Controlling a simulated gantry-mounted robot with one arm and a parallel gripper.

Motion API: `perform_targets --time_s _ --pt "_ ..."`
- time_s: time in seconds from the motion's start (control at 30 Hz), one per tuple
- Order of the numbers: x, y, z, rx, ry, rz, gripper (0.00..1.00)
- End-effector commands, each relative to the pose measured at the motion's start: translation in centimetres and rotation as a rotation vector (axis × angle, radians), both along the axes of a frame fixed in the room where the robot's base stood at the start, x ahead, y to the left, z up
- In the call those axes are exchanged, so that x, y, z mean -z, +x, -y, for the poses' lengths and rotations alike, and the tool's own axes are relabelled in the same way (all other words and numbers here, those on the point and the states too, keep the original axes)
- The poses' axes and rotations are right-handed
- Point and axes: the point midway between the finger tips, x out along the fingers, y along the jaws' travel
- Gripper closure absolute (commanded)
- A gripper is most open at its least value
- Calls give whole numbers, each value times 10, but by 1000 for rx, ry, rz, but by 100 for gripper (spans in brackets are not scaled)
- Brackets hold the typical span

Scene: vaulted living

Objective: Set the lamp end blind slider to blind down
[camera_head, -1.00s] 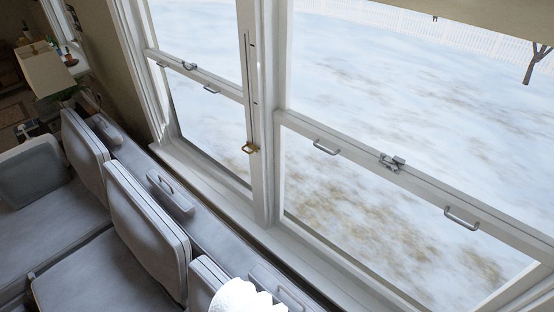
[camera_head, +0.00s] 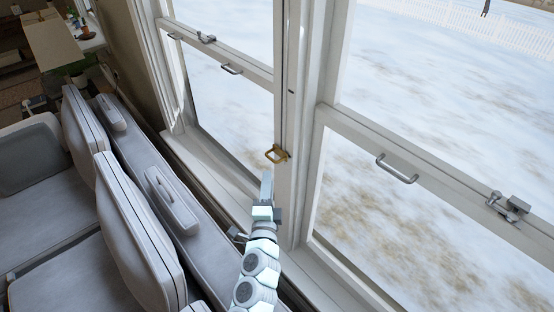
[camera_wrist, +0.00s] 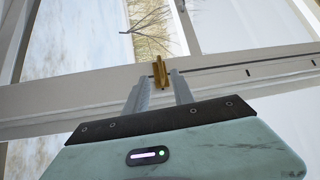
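The blind slider is a brass handle (camera_head: 277,154) on the upright white post between two windows. It sits at the lower part of a narrow vertical slot (camera_head: 284,75) that runs up the post. My gripper (camera_head: 266,174) is just below and beside the handle in the head view. In the wrist view the brass handle (camera_wrist: 161,72) lies straight ahead, at the tips of my gripper (camera_wrist: 161,79). The two fingers are apart, one on each side of it, with no clear contact. The lamp (camera_head: 48,38) stands at the upper left.
A grey sofa (camera_head: 130,225) with upright cushions fills the lower left, close to the window sill (camera_head: 215,160). Metal pulls (camera_head: 397,168) and a sash latch (camera_head: 508,206) stick out from the window frames. The space before the post is otherwise clear.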

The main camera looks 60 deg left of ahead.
Motion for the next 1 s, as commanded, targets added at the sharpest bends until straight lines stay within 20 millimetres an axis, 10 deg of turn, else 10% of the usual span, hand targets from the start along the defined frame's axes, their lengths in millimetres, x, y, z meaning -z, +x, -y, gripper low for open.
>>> perform_targets --time_s 0.5,1.0 --pt "-11 42 -66 3 0 3 70" --pt "-12 53 -79 7 0 2 70"
